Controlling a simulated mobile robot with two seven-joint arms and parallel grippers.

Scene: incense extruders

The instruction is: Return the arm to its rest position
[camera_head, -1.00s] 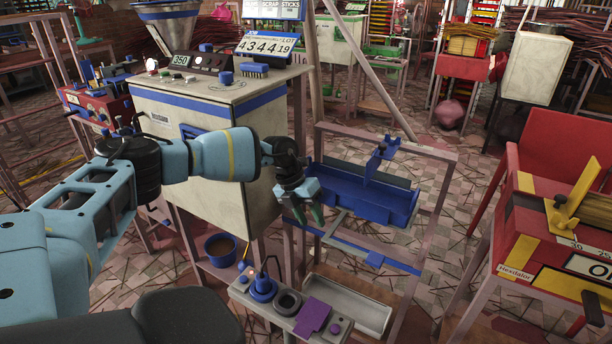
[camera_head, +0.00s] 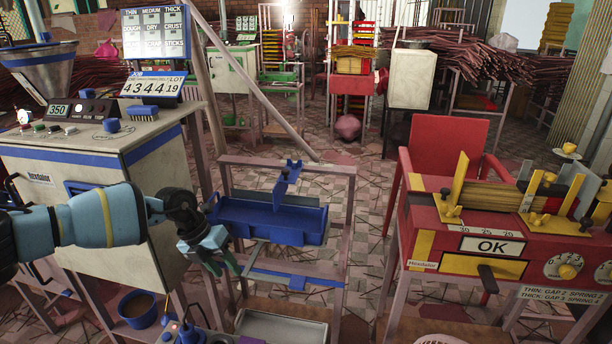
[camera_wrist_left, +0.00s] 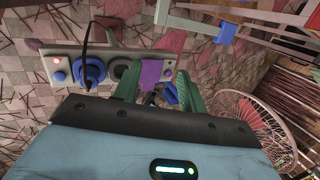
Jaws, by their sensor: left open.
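My left arm comes in from the left in the head view, in front of the cream extruder cabinet (camera_head: 150,210). My left gripper (camera_head: 226,268) is open and empty, with its green fingers pointing down. It hangs in front of the stand with the blue tray (camera_head: 300,222), and I cannot tell whether it touches the frame. In the left wrist view the green fingers (camera_wrist_left: 157,92) are spread apart with nothing gripped. Beyond them is a grey control panel (camera_wrist_left: 60,60) with a blue knob and a purple patch. My right gripper is not in view.
A red and yellow machine (camera_head: 470,230) with an "OK" plate stands at the right, with a red chair (camera_head: 450,150) behind it. A metal tray (camera_head: 285,328) lies low under the stand. Tiled floor lies open between the stand and machine.

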